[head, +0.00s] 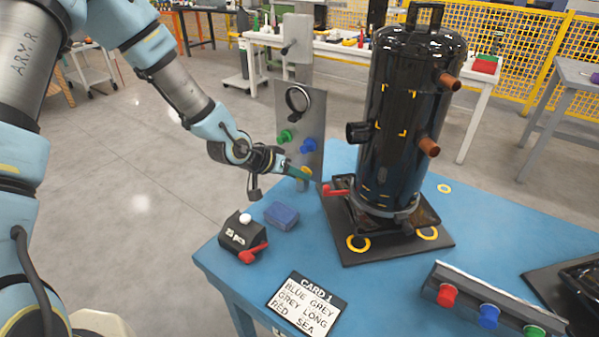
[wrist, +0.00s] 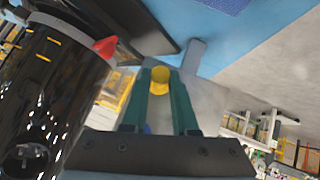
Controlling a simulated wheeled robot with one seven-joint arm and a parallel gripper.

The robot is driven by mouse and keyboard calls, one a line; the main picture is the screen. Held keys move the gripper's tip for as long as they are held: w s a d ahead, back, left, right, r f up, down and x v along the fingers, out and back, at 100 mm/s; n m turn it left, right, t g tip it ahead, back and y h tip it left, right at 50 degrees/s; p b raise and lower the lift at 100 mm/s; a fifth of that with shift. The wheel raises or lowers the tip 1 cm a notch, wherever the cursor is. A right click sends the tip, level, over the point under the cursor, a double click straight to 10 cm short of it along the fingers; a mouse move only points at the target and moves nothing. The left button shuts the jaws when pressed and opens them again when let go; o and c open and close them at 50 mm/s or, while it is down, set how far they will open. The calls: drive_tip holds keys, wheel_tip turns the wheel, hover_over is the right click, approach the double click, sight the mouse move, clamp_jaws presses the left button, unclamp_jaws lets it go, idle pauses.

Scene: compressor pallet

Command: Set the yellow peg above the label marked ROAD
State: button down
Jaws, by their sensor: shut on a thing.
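The yellow peg (head: 306,172) is at the tip of my gripper (head: 296,170), in front of the lower part of an upright grey panel (head: 312,115). In the wrist view the yellow peg (wrist: 159,79) sits between the two green fingers of my gripper (wrist: 160,82), which are shut on it. I cannot tell whether the peg touches the panel or sits in it. A green peg (head: 284,136) and a blue peg (head: 308,145) are on the panel above it. No label reading ROAD can be made out in either view.
A black compressor (head: 410,130) with a red handle (head: 336,191) stands right of the panel. On the blue table (head: 240,281) are a blue block (head: 281,215), a dark box (head: 238,233), CARD 1 (head: 307,304) and a rail (head: 465,307) with red, blue and green pegs.

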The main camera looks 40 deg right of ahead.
drive_tip(key=shift+s+a, duration=0.3)
drive_tip(key=shift+a, duration=0.8)
drive_tip(key=shift+s+a, duration=0.25)
drive_tip(key=shift+a, duration=0.8)
